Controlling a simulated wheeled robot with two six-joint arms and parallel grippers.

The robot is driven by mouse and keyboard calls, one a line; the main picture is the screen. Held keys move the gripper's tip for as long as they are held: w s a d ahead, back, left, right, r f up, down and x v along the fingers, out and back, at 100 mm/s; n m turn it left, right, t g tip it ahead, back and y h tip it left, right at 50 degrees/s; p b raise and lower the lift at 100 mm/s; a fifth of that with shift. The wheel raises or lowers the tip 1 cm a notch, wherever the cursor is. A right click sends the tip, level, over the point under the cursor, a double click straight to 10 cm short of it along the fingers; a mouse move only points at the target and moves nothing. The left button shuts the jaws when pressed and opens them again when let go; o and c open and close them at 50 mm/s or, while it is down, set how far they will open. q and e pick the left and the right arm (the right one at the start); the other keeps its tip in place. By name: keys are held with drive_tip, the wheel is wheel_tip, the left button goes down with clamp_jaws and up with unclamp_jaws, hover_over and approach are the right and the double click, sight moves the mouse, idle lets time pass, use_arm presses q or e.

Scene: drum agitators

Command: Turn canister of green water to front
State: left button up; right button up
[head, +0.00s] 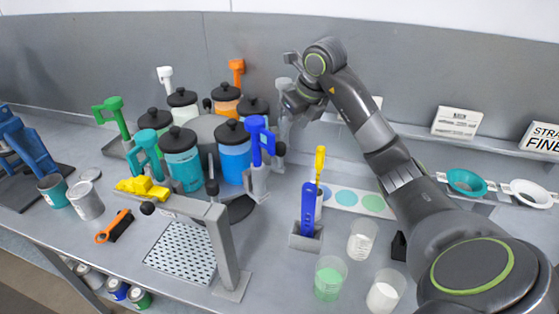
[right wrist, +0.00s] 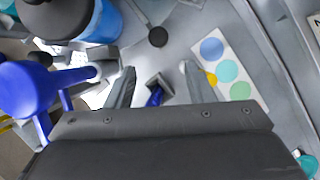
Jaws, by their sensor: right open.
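Several canisters with black lids stand in a ring on a grey carousel (head: 201,128). The teal canister (head: 183,172) and the blue canister (head: 235,160) face the front; an orange canister (head: 225,106) and a white canister (head: 185,113) are behind. Two more black lids (head: 155,118) show at the left and right (head: 253,106); their contents are mostly hidden, so I cannot pick out the green one. My right gripper (head: 287,103) is open and empty, right of the carousel. In the right wrist view its fingers (right wrist: 158,78) are apart, beside the blue lever (right wrist: 32,88). My left gripper is out of view.
Coloured levers stand around the carousel, including green (head: 113,104), teal (head: 147,141) and blue (head: 257,135). A grey post frame (head: 222,235) stands in front. A blue-handled tool (head: 308,205) stands in a holder; beakers (head: 330,278) are at front right.

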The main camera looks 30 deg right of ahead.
drive_tip(key=b, duration=0.4)
hover_over(279, 155)
drive_tip(key=s+d, duration=0.1)
drive_tip(key=s, duration=0.1)
wheel_tip(279, 155, down, 5)
drive_tip(key=shift+w+d+r, duration=0.1)
drive_tip(key=shift+d+r, duration=0.05)
drive_tip(key=b+x, duration=0.5)
drive_tip(key=x, duration=0.1)
drive_tip(key=shift+w+f+p, duration=0.25)
drive_tip(key=shift+f+p, duration=0.15)
drive_tip(key=shift+f, duration=0.05)
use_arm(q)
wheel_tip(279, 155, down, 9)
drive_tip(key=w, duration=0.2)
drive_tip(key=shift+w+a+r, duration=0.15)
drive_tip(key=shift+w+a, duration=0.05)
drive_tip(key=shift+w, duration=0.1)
use_arm(e)
drive_tip(key=shift+x, duration=1)
drive_tip(key=c, duration=0.9)
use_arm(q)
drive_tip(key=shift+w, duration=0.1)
use_arm(e)
drive_tip(key=shift+s+d, duration=0.1)
drive_tip(key=shift+d, duration=0.05)
clamp_jaws()
